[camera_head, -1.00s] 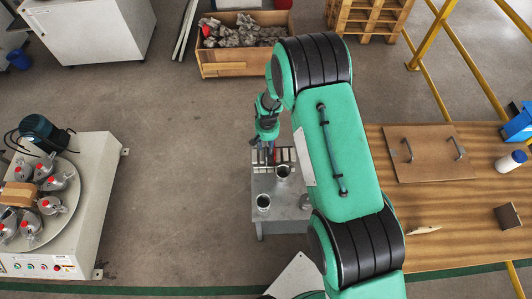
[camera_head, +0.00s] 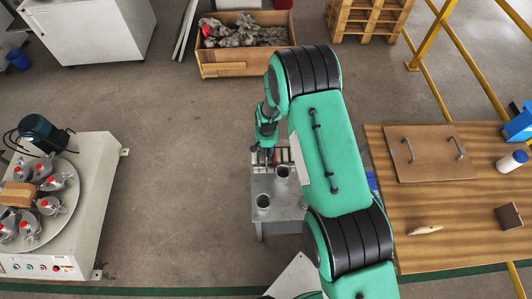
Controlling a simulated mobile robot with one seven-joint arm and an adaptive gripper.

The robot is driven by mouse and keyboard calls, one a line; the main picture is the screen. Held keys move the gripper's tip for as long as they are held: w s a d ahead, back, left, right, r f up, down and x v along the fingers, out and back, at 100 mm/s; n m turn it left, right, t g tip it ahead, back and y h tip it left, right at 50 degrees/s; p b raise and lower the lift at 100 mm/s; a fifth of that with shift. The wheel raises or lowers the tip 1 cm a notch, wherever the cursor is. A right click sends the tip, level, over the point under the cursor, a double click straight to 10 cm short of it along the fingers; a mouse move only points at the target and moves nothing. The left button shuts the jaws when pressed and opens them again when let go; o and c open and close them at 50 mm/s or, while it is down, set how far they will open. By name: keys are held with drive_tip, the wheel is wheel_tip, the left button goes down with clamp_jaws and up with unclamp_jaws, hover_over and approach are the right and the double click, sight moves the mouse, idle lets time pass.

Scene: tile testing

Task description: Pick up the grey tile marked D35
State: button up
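My gripper (camera_head: 262,156) hangs at the far edge of a small grey metal stand (camera_head: 280,217), left of my green arm. It is small and dark here, and I cannot tell whether its fingers are open or shut. Pale tiles in a slotted rack (camera_head: 285,155) show at the far end of the stand, right by the gripper and partly hidden by it and by my arm. No marking can be read, so I cannot tell which tile is D35.
A wooden table (camera_head: 480,230) with a handled board (camera_head: 426,153), a small dark block (camera_head: 509,216) and a white bottle (camera_head: 512,161) is at right. A grinding machine (camera_head: 85,215) stands at left. A wooden crate of rubble (camera_head: 243,62) is behind. The floor between is clear.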

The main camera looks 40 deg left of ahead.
drive_tip(key=shift+c, duration=0.5)
clamp_jaws()
drive_tip(key=shift+r+p, duration=0.5)
drive_tip(key=shift+r, duration=4.5)
